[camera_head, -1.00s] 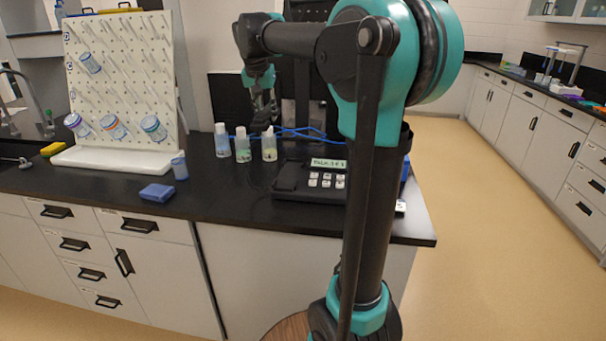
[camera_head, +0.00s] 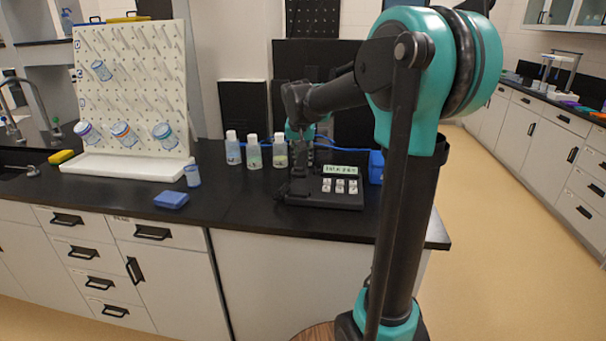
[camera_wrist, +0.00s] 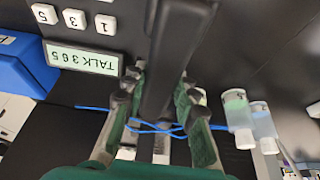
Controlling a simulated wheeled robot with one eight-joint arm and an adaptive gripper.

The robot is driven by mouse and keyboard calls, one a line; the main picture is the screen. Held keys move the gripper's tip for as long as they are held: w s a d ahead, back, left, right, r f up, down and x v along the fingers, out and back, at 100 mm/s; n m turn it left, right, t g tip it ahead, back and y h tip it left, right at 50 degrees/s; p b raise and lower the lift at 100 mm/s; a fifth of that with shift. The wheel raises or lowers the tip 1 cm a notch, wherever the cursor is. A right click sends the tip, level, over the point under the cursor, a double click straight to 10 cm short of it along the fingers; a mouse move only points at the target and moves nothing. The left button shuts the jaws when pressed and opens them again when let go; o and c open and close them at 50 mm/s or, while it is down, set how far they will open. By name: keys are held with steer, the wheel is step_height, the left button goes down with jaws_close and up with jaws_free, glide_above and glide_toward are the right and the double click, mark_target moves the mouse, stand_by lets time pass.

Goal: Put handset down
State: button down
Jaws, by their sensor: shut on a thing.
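The black handset (camera_wrist: 172,60) is a long dark bar between my gripper's fingers in the wrist view. My gripper (camera_wrist: 158,108) is shut on it. The phone base (camera_head: 340,203) is a black desk unit with white keys and a lit display (camera_head: 343,170) that reads TALK 365. The display (camera_wrist: 83,59) also shows upside down in the wrist view, to the left of the handset. In the head view my gripper is low over the left side of the base. Whether the handset touches the base is hidden there.
Several bottles (camera_head: 254,155) stand left of the phone; some show in the wrist view. A blue cord (camera_wrist: 150,127) runs behind the fingers. A blue box (camera_head: 376,166) stands to the right. A pegboard rack (camera_head: 130,165), small cup (camera_head: 192,175) and blue block (camera_head: 171,200) are left.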

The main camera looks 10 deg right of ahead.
mark_target(303, 182)
steer(key=shift+f, duration=2.9)
steer(key=shift+f, duration=0.1)
steer(key=c, duration=1.2)
jaws_free()
steer(key=v, duration=1.2)
steer(key=shift+s, duration=0.1)
